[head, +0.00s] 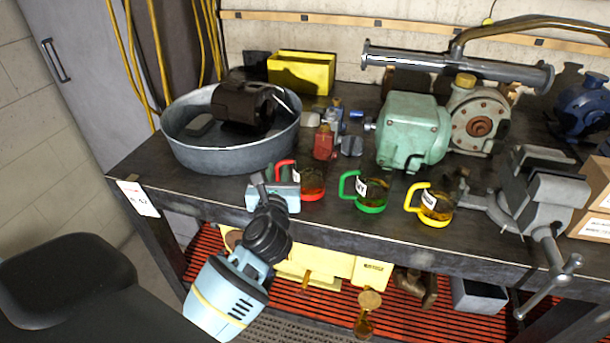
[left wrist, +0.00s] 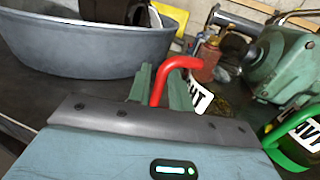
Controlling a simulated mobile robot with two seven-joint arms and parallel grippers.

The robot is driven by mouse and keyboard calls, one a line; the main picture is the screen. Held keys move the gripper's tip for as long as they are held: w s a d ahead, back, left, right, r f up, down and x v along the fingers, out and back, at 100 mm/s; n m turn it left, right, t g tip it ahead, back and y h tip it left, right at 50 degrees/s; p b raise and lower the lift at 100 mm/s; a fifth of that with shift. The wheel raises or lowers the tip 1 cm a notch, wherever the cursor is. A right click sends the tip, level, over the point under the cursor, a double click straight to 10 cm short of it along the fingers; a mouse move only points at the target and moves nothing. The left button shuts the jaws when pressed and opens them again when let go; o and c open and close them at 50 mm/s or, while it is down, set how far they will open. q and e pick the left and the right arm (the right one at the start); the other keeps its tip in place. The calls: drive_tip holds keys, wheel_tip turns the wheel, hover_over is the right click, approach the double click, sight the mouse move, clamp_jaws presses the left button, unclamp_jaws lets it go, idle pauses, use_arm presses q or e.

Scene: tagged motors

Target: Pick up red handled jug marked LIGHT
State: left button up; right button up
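The red handled jug (head: 312,184), glass with amber liquid, stands upright near the bench's front edge. Its red handle (left wrist: 157,84) rises between the two greenish fingers in the left wrist view, and a white label ending in "HT" (left wrist: 198,97) shows partly. My left gripper (head: 283,180) is at the handle, with its fingers close together on both sides of it, shut on it. The gripper hides part of the jug in the head view. My right gripper is not in view.
A green handled jug (head: 371,193) and a yellow handled jug (head: 436,206) stand to the right. A grey round tub (head: 230,152) is close on the left. A green motor (head: 405,132) stands behind, and a vise (head: 535,195) is at the right.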

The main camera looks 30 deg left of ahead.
use_arm(q)
drive_tip(key=shift+x, duration=0.9)
clamp_jaws()
drive_tip(key=shift+r, duration=0.15)
drive_tip(key=s+r, duration=0.2)
drive_tip(key=s, duration=0.6)
drive_tip(key=s+r, duration=0.2)
drive_tip(key=s, duration=0.6)
drive_tip(key=shift+r, duration=0.35)
